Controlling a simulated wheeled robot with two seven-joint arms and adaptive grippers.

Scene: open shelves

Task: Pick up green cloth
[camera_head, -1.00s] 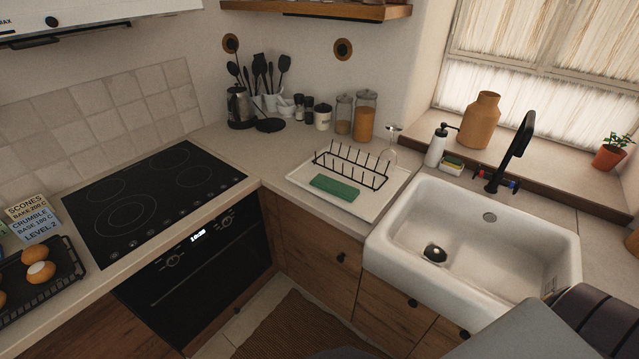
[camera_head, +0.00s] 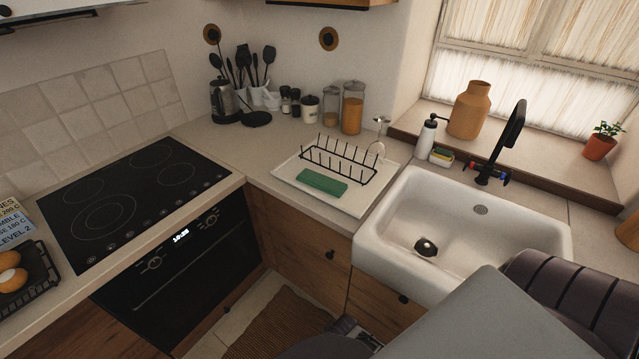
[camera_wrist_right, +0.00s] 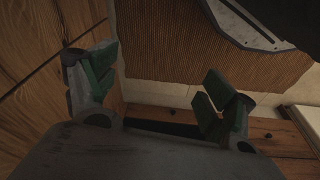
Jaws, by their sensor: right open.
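The green cloth (camera_head: 322,182) lies folded flat near the front of the white drying tray (camera_head: 350,205), in front of the black dish rack (camera_head: 338,158). In the head view my right arm reaches in from the lower right, below the sink, well short of the cloth. Its gripper is mostly hidden there. In the right wrist view my right gripper (camera_wrist_right: 158,92) is open and empty, low beside the wooden cabinet fronts. The cloth is not in that view. My left gripper is not in view.
The white sink (camera_head: 400,230) with a black tap (camera_head: 507,140) is right of the tray. A wine glass (camera_head: 380,140) stands at the tray's back right. Jars (camera_head: 351,110) stand behind the rack. The black hob (camera_head: 135,195) is at left. A brown mat (camera_head: 280,325) lies on the floor.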

